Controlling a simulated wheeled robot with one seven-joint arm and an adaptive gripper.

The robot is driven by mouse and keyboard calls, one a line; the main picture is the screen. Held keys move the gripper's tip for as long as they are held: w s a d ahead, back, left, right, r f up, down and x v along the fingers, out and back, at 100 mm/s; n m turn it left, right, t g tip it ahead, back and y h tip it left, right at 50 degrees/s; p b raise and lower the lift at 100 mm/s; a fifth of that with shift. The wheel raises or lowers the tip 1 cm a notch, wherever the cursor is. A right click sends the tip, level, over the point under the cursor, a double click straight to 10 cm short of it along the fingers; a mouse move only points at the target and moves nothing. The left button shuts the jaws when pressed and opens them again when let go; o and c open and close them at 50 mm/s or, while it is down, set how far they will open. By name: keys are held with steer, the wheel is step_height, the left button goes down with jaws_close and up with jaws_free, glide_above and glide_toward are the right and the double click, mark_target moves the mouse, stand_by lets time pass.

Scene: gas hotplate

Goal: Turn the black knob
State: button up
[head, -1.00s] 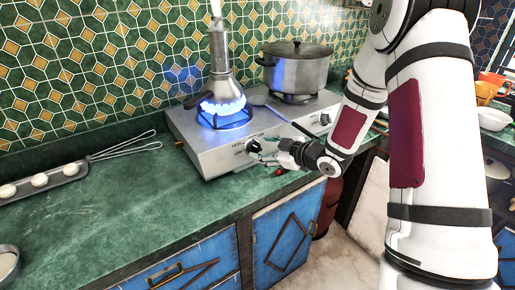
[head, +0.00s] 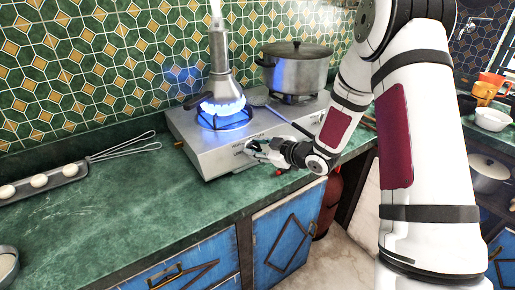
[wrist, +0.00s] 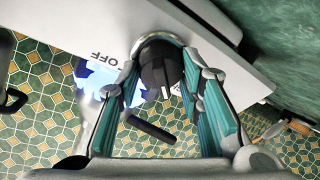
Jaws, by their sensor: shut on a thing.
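The black knob (wrist: 160,68) is on the front panel of the steel gas hotplate (head: 205,158). In the wrist view it sits between the two teal-padded fingers of my gripper (wrist: 162,85), with a white line on its face and the word OFF on the panel to its left. My gripper also shows in the head view (head: 258,149), at the hotplate's front, where it hides most of the knob. It is shut on the knob. The left burner has a blue flame (head: 222,108) under a metal moka pot (head: 219,60).
A lidded steel pot (head: 297,70) stands on the right burner. A whisk (head: 125,151) and a tray with pale round pieces (head: 40,182) lie on the green counter (head: 130,205) at left. The counter's front edge runs below my gripper.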

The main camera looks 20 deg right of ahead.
steer(key=m+t, duration=0.1)
steer(key=m, duration=0.3)
steer(key=shift+s+f+m+h+p, duration=0.1)
steer(key=shift+m+h+p, duration=0.3)
steer(key=shift+a+m+t+h+p, duration=0.1)
steer(key=shift+m+t+h+p, duration=0.2)
steer(key=shift+m, duration=1)
steer(key=shift+m+t+h+p, duration=0.15)
steer(key=shift+m+h, duration=0.25)
steer(key=shift+m, duration=0.9)
steer(key=o, duration=1.1)
steer(key=shift+o, duration=0.2)
